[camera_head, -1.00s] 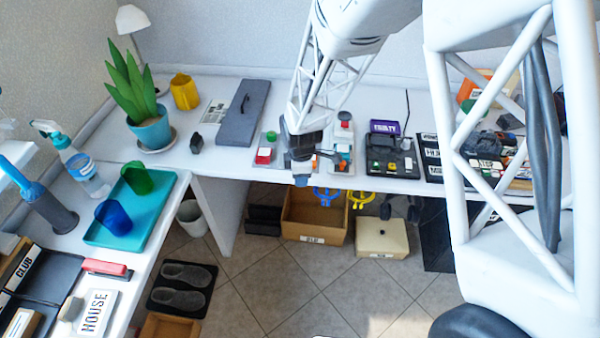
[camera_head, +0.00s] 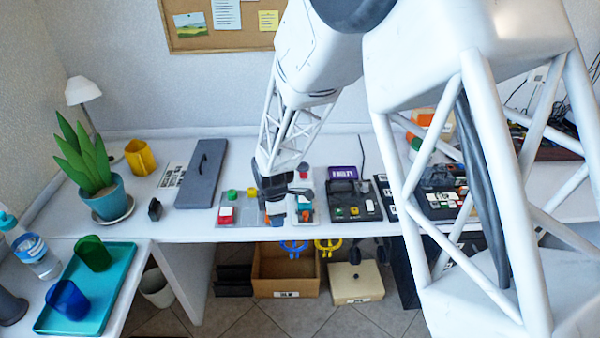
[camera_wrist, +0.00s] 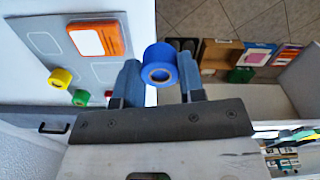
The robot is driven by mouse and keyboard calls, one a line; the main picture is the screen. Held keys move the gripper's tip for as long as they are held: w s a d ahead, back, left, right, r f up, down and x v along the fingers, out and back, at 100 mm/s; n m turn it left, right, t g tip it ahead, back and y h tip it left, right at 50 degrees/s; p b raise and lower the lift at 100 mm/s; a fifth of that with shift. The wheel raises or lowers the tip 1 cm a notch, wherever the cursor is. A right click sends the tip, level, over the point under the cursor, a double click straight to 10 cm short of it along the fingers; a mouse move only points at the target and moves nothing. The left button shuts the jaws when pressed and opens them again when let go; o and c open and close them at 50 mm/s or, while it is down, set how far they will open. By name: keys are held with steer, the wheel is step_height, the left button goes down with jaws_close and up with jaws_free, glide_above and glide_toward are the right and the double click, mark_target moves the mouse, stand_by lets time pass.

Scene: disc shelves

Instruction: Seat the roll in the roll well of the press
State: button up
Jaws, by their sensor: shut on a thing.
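A blue roll (camera_wrist: 159,72) with a tan hollow core is held between the two fingers of my gripper (camera_wrist: 160,82) in the wrist view, its open end facing the camera. In the head view my gripper (camera_head: 275,212) hangs at the front part of the back desk. The roll cannot be made out there. In the wrist view a grey panel (camera_wrist: 50,42) with white outlines lies to the left of the roll. It carries an orange block with a white top (camera_wrist: 95,38). I cannot tell which thing is the press, and no roll well shows clearly.
Yellow (camera_wrist: 60,78), green (camera_wrist: 80,98) and red (camera_wrist: 108,93) pieces stand near the panel's edge. A black device (camera_head: 352,200) stands to the right.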

steer(key=w+d+r, duration=0.5)
steer(key=w+d, duration=0.5)
steer(key=d, duration=0.1)
steer(key=shift+w+d+r, duration=0.2)
steer(key=shift+d+r, duration=0.05)
steer(key=shift+d, duration=0.1)
glide_above(303, 168)
steer(key=shift+s+f, duration=0.3)
steer(key=shift+f, duration=0.45)
steer(key=shift+w, duration=0.1)
steer(key=shift+w, duration=0.2)
steer(key=shift+w+f, duration=0.15)
steer(key=shift+f, duration=1.65)
steer(key=shift+f, duration=0.4)
